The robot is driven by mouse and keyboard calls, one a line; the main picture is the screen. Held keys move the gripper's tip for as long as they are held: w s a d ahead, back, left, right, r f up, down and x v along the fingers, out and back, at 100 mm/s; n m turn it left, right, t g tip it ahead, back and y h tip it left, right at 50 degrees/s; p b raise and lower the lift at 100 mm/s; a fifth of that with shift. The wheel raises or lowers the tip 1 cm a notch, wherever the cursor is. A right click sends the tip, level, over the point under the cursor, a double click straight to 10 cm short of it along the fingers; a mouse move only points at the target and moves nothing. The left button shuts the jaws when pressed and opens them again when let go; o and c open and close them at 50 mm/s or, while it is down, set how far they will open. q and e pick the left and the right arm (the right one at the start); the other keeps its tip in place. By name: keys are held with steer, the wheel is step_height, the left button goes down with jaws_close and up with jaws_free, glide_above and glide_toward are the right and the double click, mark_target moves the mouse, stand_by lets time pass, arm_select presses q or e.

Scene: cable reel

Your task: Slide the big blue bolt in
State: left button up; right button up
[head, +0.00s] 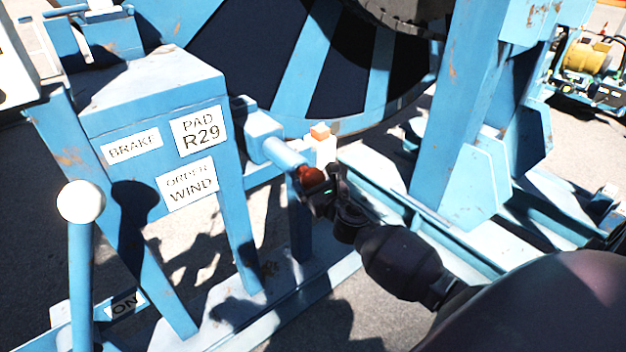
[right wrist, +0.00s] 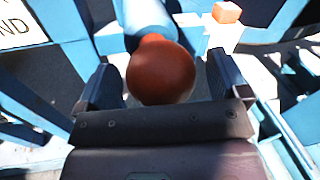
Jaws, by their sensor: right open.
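The big blue bolt (head: 284,153) sticks out from the right side of the blue brake stand, with a red-brown ball knob (head: 311,176) at its near end. In the right wrist view the bolt (right wrist: 146,14) runs away behind the knob (right wrist: 160,72). My right gripper (head: 322,184) is at the knob. In the right wrist view its two open fingers (right wrist: 158,85) stand on either side of the knob, with a visible gap on the right. Whether the left finger touches the knob I cannot tell. My left gripper is not in view.
The blue stand (head: 150,100) carries labels reading BRAKE, PAD R29 and ORDER WIND. A white block with an orange top (head: 320,132) stands just behind the knob. A lever with a white ball (head: 80,202) rises at lower left. The large reel (head: 330,60) is behind.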

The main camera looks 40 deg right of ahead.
mark_target(288, 159)
steer(key=shift+w, duration=0.35)
steer(key=c, duration=1.2)
steer(key=w, duration=0.3)
steer(key=w+b, duration=0.1)
steer(key=w, duration=0.5)
steer(key=shift+w+a+b, duration=0.35)
steer(key=shift+w, duration=0.05)
steer(key=shift+c, duration=0.2)
steer(key=shift+w, duration=0.45)
steer(key=shift+r, duration=0.15)
